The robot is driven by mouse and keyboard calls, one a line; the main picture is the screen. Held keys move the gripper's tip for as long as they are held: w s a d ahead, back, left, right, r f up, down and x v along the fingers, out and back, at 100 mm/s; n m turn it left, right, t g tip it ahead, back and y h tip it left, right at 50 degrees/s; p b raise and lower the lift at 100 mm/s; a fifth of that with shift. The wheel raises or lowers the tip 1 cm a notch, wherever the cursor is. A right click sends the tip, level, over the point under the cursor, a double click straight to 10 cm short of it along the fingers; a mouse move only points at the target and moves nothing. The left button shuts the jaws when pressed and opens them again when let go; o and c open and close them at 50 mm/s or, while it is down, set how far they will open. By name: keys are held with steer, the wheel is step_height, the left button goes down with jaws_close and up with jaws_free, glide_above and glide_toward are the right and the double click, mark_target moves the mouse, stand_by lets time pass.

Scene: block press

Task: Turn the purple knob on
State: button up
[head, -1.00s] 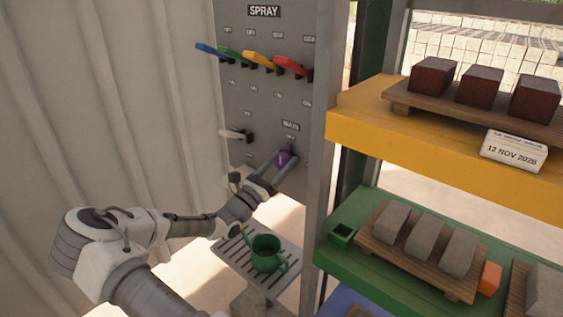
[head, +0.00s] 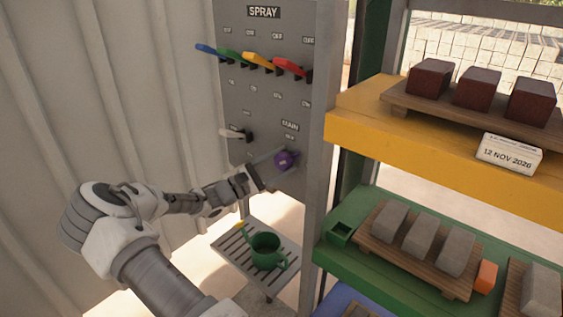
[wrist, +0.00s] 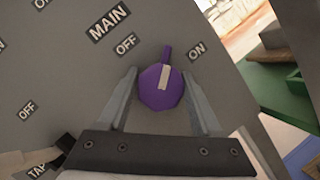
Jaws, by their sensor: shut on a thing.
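The purple knob (wrist: 160,92) is on the grey control panel (wrist: 60,60), below the MAIN label (wrist: 109,22). In the wrist view its pale stripe and pointer aim between the OFF label (wrist: 125,45) and the ON label (wrist: 197,50). My gripper (wrist: 160,80) has one finger on each side of the knob and is shut on it.
Blue, green, yellow and red levers (head: 290,67) sit above under the SPRAY label (head: 264,12). A white lever (head: 233,133) is left of the knob. A green watering can (head: 266,250) stands on a slatted shelf below. Racks with blocks (head: 480,88) stand at right.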

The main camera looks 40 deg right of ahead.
steer(key=m, duration=0.1)
steer(key=m+y, duration=0.1)
steer(key=m, duration=0.2)
steer(key=shift+s+f+g+y, duration=0.1)
steer(key=shift+f+g+y, duration=0.15)
steer(key=shift+g+y, duration=0.05)
steer(key=shift+m+y+b, duration=0.7)
steer(key=shift+m+b, duration=0.05)
steer(key=shift+m, duration=1.15)
steer(key=o, duration=1.3)
steer(key=shift+r, duration=0.1)
